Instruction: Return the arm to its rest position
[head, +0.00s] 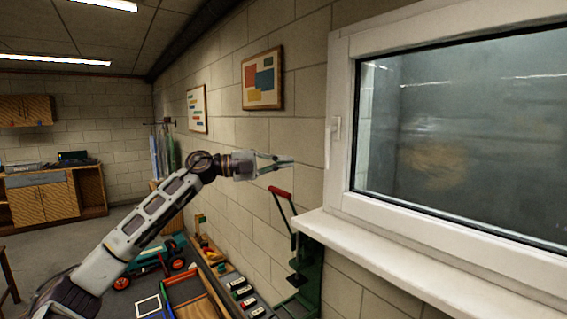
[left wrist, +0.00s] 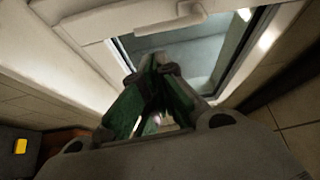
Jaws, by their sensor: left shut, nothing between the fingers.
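My left arm comes in from the lower left in the head view and reaches up toward the block wall. My left gripper (head: 284,161) is raised in front of the wall, left of the window, and appears apart from it. In the left wrist view the green fingers of my left gripper (left wrist: 158,62) come together at the tips, shut with nothing held. The white window frame (head: 339,150) stands to the right of the gripper, with a handle (head: 334,130) on its left side. The window frame also shows beyond the fingers in the left wrist view (left wrist: 85,35). My right gripper is not in view.
A white sill (head: 420,265) juts out below the window. Low trays and toys (head: 195,290) lie below. A wooden cabinet (head: 55,195) stands far left. Open floor lies at left.

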